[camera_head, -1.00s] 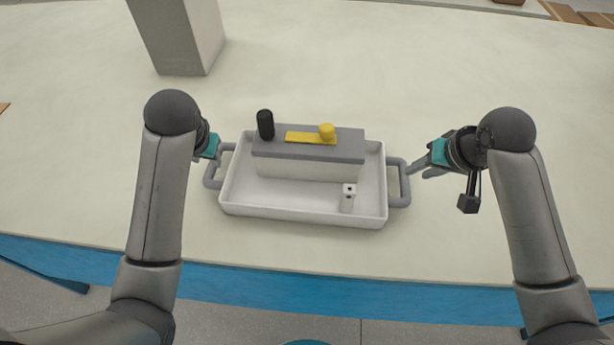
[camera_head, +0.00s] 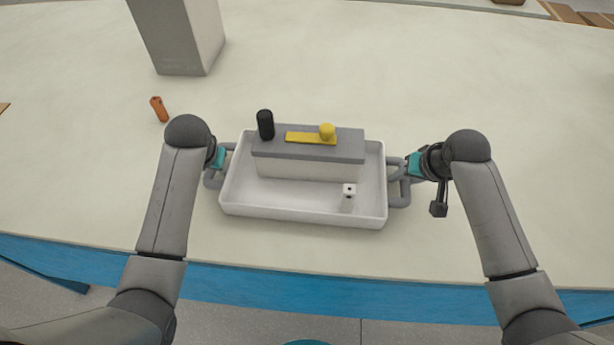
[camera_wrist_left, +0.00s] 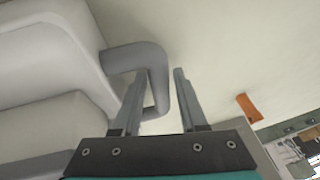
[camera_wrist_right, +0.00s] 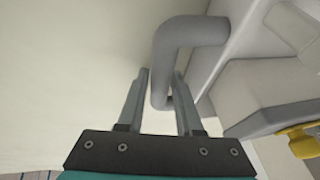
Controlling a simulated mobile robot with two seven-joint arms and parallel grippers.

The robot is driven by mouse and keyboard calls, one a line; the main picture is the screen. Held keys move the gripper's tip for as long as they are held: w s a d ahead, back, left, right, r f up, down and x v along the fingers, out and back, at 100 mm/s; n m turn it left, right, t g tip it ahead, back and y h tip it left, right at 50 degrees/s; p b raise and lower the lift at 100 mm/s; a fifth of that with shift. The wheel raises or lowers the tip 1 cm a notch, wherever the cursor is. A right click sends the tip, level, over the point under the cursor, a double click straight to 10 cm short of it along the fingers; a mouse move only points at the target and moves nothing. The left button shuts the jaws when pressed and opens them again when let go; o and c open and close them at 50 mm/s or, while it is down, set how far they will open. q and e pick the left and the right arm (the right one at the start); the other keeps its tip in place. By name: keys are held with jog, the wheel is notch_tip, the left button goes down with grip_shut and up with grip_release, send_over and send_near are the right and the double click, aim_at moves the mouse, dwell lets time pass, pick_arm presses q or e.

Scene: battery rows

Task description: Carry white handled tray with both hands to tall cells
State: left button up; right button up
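The white tray (camera_head: 300,213) with grey side handles sits level on the table. Its left handle (camera_head: 212,178) also shows in the left wrist view (camera_wrist_left: 150,65); its right handle (camera_head: 399,196) also shows in the right wrist view (camera_wrist_right: 170,50). My left gripper (camera_wrist_left: 160,82) is open, with the left handle's bar between its fingers. My right gripper (camera_wrist_right: 162,75) is open, with the right handle's bar between its fingers. In the tray are a grey-topped white block (camera_head: 300,172) bearing a black cylinder (camera_head: 265,125) and yellow pieces (camera_head: 310,138), and a small white piece (camera_head: 348,199).
A tall grey box (camera_head: 178,38) stands at the back left. A small orange cylinder (camera_head: 159,109) lies left of the tray, behind my left arm. The table behind and right of the tray is clear. The blue front edge (camera_head: 330,295) is close in front.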

pick_arm(q)
jog(key=c, duration=0.5)
pick_arm(e)
jog(key=c, duration=0.4)
pick_arm(q)
grip_shut()
pick_arm(e)
grip_shut()
